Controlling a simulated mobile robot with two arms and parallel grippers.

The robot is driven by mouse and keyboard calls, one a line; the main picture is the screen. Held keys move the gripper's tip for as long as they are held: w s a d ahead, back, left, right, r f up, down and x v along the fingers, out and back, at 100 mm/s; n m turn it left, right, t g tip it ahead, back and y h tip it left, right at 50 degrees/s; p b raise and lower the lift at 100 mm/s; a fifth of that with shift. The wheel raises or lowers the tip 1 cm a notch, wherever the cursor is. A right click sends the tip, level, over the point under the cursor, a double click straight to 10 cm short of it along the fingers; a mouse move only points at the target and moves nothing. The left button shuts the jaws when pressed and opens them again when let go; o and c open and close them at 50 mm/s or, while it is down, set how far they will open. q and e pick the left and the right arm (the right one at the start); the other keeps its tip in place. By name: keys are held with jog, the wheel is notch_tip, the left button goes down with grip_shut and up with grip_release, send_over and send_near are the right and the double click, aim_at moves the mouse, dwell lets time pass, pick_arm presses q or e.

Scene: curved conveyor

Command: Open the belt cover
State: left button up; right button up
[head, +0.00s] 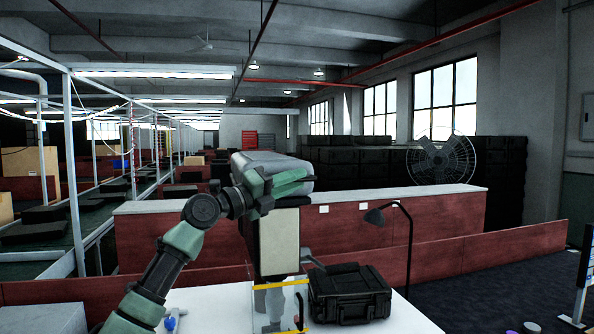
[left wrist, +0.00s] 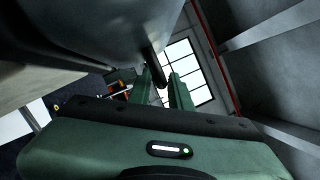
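The belt cover (head: 262,162), a grey rounded housing, sits on top of a unit with a beige front panel (head: 279,242) in the middle of the head view. My left gripper (head: 300,178), green, is raised at the cover's near side. In the left wrist view the cover's grey underside (left wrist: 110,30) fills the upper left. A dark bar (left wrist: 153,66) hangs from it and reaches between the two green fingers of my left gripper (left wrist: 161,80). The fingers stand a little apart; whether they touch the bar cannot be told. My right gripper is not in view.
A white table (head: 395,318) carries a black case (head: 348,294) right of the unit. A dark desk lamp (head: 408,240) stands behind the case. Low red partitions (head: 440,214) run behind the table. A wire-cage fan (head: 440,158) stands farther back.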

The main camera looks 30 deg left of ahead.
pick_arm(q)
jog(key=shift+w+d, duration=0.1)
jog(key=shift+w, duration=0.35)
grip_shut()
dwell(1.1)
